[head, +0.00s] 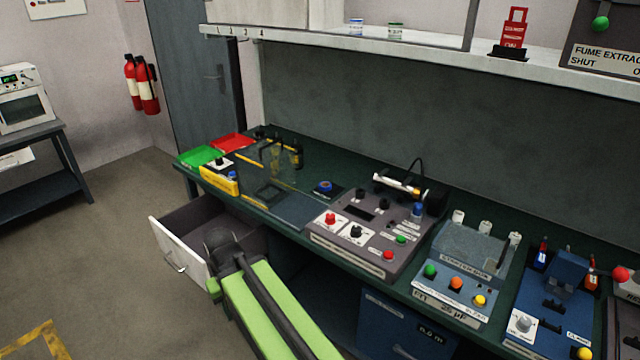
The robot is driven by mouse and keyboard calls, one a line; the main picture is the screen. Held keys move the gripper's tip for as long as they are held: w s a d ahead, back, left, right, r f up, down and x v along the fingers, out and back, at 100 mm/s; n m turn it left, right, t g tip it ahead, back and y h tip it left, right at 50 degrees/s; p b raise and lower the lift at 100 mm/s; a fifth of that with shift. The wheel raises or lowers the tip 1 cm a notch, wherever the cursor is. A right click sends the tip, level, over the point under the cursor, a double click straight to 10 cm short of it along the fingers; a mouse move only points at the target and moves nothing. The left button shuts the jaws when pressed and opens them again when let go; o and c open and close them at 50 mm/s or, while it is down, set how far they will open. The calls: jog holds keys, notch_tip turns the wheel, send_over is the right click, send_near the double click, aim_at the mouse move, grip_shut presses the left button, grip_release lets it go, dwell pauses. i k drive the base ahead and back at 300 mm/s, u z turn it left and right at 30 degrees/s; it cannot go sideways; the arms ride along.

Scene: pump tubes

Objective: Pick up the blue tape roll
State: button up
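I cannot pick out the blue tape roll for certain. A small round blue piece (325,186) sits on a dark base on the bench, left of the grey control panel. It could be a roll or a knob. I cannot make out my gripper's fingers.
The drawer (168,243) under the bench's left end is pulled out. Green (200,156) and red (232,142) trays lie at that end, near a yellow box (219,181). The grey panel (364,236) and blue units (552,312) crowd the right. Floor at left is mostly clear.

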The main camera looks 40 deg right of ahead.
aim_at(324, 183)
jog(key=i, duration=0.9)
